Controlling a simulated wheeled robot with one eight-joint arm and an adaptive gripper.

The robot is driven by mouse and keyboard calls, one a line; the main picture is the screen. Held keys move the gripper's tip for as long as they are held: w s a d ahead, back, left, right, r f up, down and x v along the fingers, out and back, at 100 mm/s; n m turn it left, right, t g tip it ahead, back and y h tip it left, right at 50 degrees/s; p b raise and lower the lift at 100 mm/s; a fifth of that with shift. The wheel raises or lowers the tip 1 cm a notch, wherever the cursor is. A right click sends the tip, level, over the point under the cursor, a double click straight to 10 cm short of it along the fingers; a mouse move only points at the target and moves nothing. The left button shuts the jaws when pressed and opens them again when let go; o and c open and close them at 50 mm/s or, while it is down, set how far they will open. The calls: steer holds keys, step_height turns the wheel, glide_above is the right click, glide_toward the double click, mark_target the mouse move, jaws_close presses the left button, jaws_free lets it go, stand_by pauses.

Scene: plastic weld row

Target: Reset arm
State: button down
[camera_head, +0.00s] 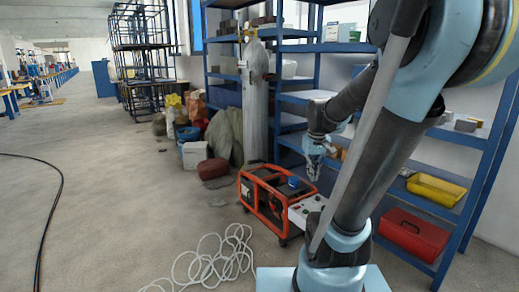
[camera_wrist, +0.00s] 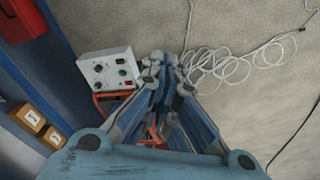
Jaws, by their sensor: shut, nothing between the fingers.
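My gripper (camera_head: 314,172) hangs pointing down at the end of my bent arm, in front of the blue shelving and above the orange-framed machine. In the wrist view my gripper (camera_wrist: 165,62) has its fingers together, with nothing held between them. The orange-framed machine (camera_head: 262,200) is partly hidden by my fingers in the wrist view.
Blue shelving (camera_head: 285,97) stands behind my arm, holding a yellow bin (camera_head: 436,190) and a red box (camera_head: 412,234). A grey gas cylinder (camera_head: 255,105) stands left of my gripper. White cable (camera_head: 215,262) is coiled on the floor. The floor at left is mostly open, crossed by a black cable (camera_head: 48,225).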

steer(key=s+f+m, duration=0.1)
steer(key=s+f, duration=0.2)
steer(key=s, duration=0.4)
steer(key=s+f, duration=0.4)
steer(key=s, duration=0.4)
steer(key=shift+a+f+m, duration=0.2)
steer(key=shift+a+m, duration=0.1)
steer(key=shift+m, duration=0.1)
steer(key=shift+w+f, duration=0.2)
steer(key=shift+w, duration=0.25)
